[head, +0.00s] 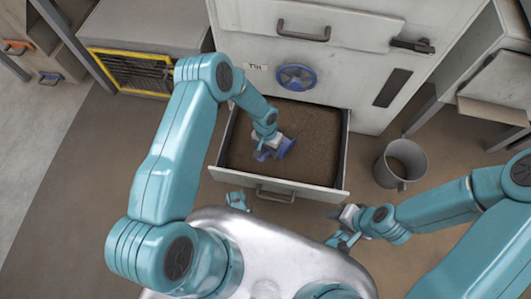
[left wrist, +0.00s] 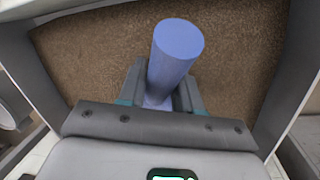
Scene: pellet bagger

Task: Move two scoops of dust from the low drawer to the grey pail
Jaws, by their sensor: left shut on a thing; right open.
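The low drawer (head: 318,195) is pulled out below the machine and holds a wide bed of brown dust (head: 310,128). My left gripper (head: 269,149) is down inside the drawer, shut on a blue scoop (head: 287,147). In the left wrist view, the scoop's round blue handle (left wrist: 175,55) stands between the fingers, over the dust (left wrist: 90,60). The scoop's bowl is hard to make out, so I cannot tell whether it holds dust. The grey pail (head: 384,174) stands on the floor right of the drawer. My right gripper (head: 340,241) is open and empty, near the drawer's front right corner.
A shut upper drawer (head: 303,36) and a blue round fitting (head: 296,77) are on the machine above the open drawer. A yellow-framed cabinet (head: 135,72) stands at left, a grey bench (head: 495,98) at right. Brown floor is clear around the pail.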

